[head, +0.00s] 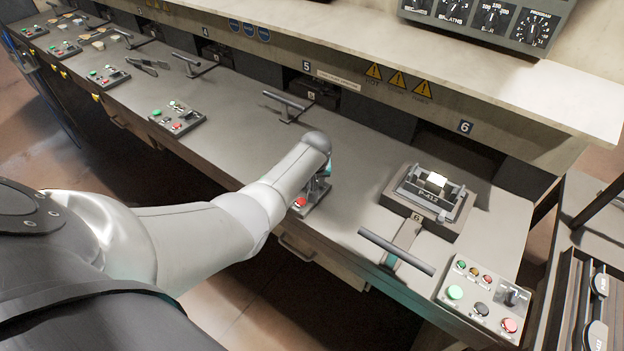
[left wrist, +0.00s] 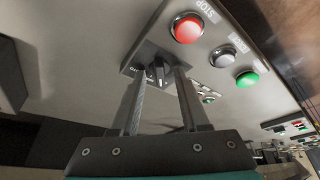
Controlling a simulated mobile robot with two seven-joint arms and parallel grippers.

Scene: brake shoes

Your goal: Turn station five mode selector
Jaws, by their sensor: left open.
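The station five panel (head: 317,197) is mostly hidden behind my left forearm in the head view; its red button (head: 300,202) shows. In the left wrist view, the mode selector (left wrist: 158,71) is a black knob with a white pointer line on a dark square plate. My left gripper (left wrist: 159,71) is open, with one finger on each side of the knob. I cannot tell whether the fingers touch it. In the head view the left gripper is mostly hidden by my arm. My right gripper is not in view.
The panel's red stop button (left wrist: 187,28), grey button (left wrist: 222,58) and green button (left wrist: 247,78) lie beside the selector. Station five's lever (head: 286,103) stands behind the arm. Station six's fixture (head: 430,195), lever (head: 396,252) and panel (head: 482,300) are to the right.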

